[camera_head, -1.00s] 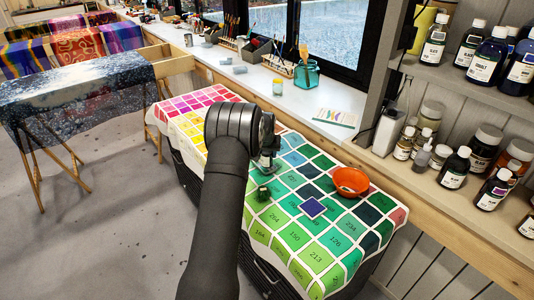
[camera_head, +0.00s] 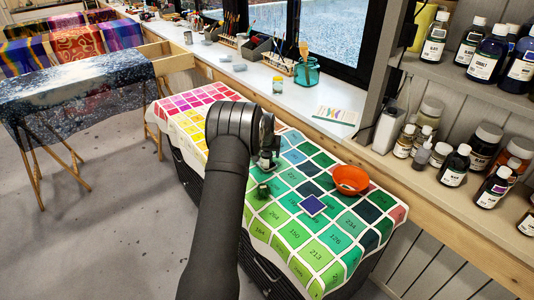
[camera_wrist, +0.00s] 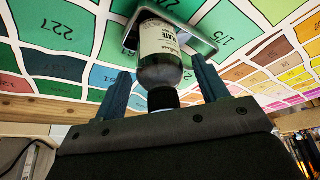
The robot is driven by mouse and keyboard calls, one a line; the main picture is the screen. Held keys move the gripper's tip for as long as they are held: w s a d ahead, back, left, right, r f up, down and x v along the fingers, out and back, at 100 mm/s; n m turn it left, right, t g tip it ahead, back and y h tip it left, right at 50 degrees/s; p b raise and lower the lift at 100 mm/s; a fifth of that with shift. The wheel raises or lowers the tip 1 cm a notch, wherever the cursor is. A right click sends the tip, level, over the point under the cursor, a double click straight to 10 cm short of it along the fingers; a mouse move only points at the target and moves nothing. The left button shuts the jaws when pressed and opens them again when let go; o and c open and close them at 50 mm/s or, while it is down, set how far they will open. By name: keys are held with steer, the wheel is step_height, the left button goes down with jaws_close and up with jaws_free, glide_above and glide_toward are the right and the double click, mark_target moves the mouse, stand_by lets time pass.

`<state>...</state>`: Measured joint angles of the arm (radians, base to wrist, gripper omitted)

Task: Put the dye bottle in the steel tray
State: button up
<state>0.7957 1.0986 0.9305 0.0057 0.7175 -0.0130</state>
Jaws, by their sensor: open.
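The dye bottle (camera_wrist: 160,55) has a pale label and a dark cap. In the wrist view it appears to stand in the steel tray (camera_wrist: 203,43), a small tray with a metallic rim. My gripper (camera_wrist: 160,78) is open, with one blue finger on each side of the bottle's cap end and visible gaps between fingers and bottle. In the head view my gripper (camera_head: 268,150) is over the colour-chart cloth, partly hidden by my arm. The bottle is hard to make out there.
An orange bowl (camera_head: 351,180) and a small dark green object (camera_head: 263,191) are on the colour-chart cloth (camera_head: 318,257). Shelves with several bottles (camera_head: 455,166) stand at the right.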

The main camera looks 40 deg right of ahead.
steer(key=shift+r, duration=0.3)
steer(key=v, duration=1.2)
steer(key=shift+r, duration=0.25)
steer(key=shift+f, duration=0.1)
steer(key=x, duration=1.2)
steer(key=shift+f, duration=0.55)
steer(key=shift+r, duration=0.35)
steer(key=shift+r, duration=0.1)
